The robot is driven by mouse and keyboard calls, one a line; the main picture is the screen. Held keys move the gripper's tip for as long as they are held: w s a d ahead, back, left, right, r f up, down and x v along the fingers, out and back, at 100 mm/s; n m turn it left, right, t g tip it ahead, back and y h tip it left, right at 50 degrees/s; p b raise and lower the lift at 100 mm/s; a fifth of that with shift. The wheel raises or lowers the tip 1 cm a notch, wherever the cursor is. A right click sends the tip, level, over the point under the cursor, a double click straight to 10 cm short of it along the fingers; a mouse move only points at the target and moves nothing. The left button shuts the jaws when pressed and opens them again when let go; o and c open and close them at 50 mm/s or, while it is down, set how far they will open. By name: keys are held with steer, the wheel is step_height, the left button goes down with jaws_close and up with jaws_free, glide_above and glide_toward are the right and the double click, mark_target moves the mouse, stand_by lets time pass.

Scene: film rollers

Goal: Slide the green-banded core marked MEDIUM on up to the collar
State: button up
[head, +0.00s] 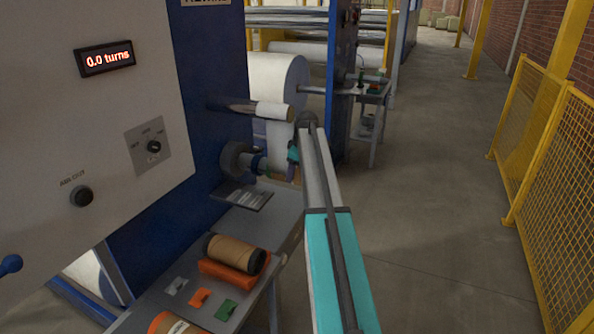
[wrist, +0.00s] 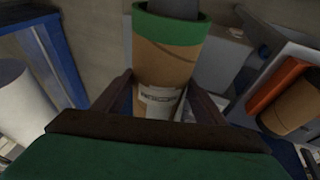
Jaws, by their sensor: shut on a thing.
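The green-banded cardboard core (wrist: 165,60) is between my gripper's two fingers (wrist: 160,88), which are shut on it. Its green band (wrist: 170,26) is at the far end, and a dark grey shaft end (wrist: 178,7) shows at that mouth. I cannot tell how deep the shaft sits inside. A pale label on the core is too blurred to read. In the head view the core's green end (head: 266,168) is close to the spindle with its round grey collar (head: 235,160), apart from the collar. My gripper (head: 292,162) is partly hidden by my arm.
The aisle floor at right is clear up to a yellow fence (head: 545,150).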

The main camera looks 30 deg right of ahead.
steer(key=shift+w+a, duration=0.35)
steer(key=shift+w, duration=0.25)
steer(key=shift+w+a+r, duration=0.2)
